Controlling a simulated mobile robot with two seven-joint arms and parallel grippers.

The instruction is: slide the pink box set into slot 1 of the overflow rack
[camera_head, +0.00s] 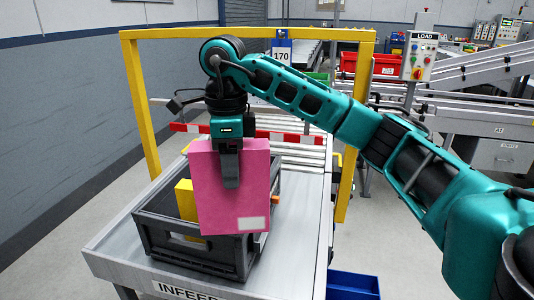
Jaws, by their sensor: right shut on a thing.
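The pink box set (256,185) is a flat, upright pink block with a small white label near its lower right corner. My right gripper (231,184) is shut on it from above, one dark finger lying down its near face. The box is over the dark grey crate (195,250), and its lower edge covers part of the crate's near rim. I cannot tell how high above the crate it hangs. My left gripper is not in view. I see no overflow rack or slot 1 here.
A yellow box (186,200) stands in the crate, which sits on the infeed table (297,250). A yellow frame (133,85) spans the line behind, with a red-and-white bar (280,137) across. A blue bin (352,286) is low at right.

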